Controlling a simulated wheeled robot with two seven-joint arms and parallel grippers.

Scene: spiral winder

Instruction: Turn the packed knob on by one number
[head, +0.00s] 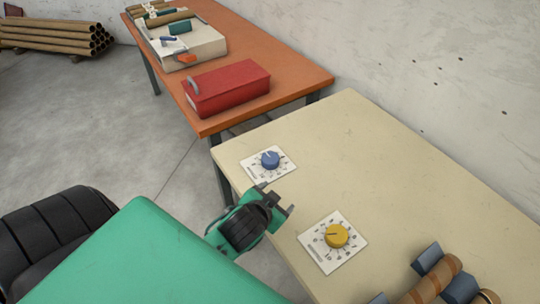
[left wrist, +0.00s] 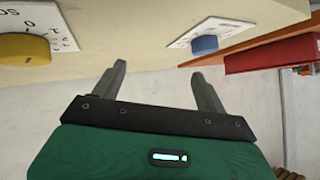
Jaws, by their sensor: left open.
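Two dials lie on the cream table (head: 345,125). The yellow knob (head: 337,236) sits on a white numbered plate (head: 322,262) nearer to me. The blue knob (head: 270,160) sits on a smaller white plate (head: 283,174) farther off. The labels are too small to read, so I cannot tell which is the packed knob. My left gripper (head: 277,198) is open and empty at the table's left edge, between the dials and apart from both. In the left wrist view, its fingers (left wrist: 158,70) point between the yellow knob (left wrist: 24,48) and the blue knob (left wrist: 204,45).
Brown rolls (head: 440,282) with blue blocks lie at the cream table's lower right. An orange table (head: 285,65) behind holds a red box (head: 228,88) and a pale case (head: 186,48). Brown tubes (head: 60,37) are stacked on the floor. The wall bounds the right.

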